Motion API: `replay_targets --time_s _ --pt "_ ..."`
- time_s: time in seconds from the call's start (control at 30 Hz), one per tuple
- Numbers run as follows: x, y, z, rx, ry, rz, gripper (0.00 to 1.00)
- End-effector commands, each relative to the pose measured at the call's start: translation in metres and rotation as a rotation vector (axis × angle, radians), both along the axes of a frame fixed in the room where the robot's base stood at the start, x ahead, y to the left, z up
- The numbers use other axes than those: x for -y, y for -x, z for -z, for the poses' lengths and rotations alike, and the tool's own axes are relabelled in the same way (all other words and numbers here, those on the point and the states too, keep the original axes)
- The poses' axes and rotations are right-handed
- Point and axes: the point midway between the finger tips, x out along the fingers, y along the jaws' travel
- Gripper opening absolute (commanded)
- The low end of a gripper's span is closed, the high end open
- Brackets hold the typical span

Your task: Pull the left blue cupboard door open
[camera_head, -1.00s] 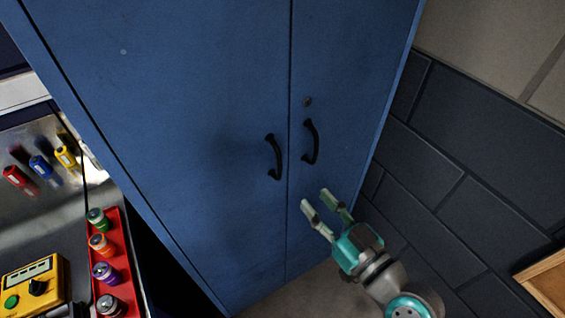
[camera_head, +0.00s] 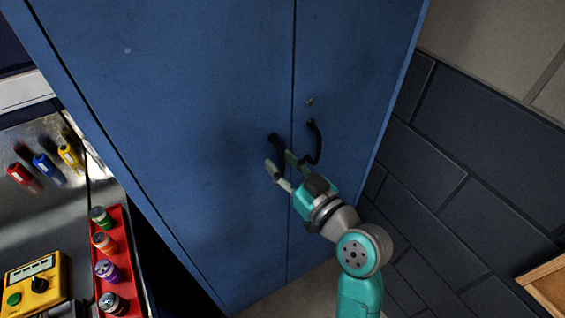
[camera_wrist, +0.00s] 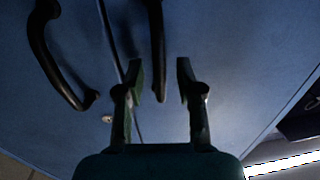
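The left blue cupboard door (camera_head: 200,120) stands shut, level with the right door (camera_head: 345,90). Its black bow handle (camera_head: 276,143) is near the seam, its lower part hidden behind my gripper (camera_head: 279,162). In the wrist view, which looks upside down, the left door's handle (camera_wrist: 156,45) runs down between the fingertips of my gripper (camera_wrist: 159,75), nearer the left finger. I cannot tell whether a finger touches it.
The right door's black handle (camera_head: 315,142) is close beside my gripper, with a lock (camera_head: 310,101) above it. A dark brick wall (camera_head: 450,150) is at right. A bench with a red tray (camera_head: 127,245) of small cans and a yellow box (camera_head: 35,284) is at left.

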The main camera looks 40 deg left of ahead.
Motion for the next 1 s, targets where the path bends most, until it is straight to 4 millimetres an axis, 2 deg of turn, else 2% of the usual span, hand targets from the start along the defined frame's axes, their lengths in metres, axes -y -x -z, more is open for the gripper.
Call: replay_targets --time_s 0.3,0.33,0.47,0.83,1.0 --pt "-0.003 -0.001 0.000 0.000 0.000 0.000 0.37" --pt "-0.003 -0.001 0.000 0.000 0.000 0.000 0.32" --pt "-0.003 -0.001 0.000 0.000 0.000 0.000 0.00" --pt "-0.001 -0.002 0.000 0.001 0.000 0.008 0.00" --pt "0.008 -0.007 0.000 0.001 -0.001 0.053 0.00"
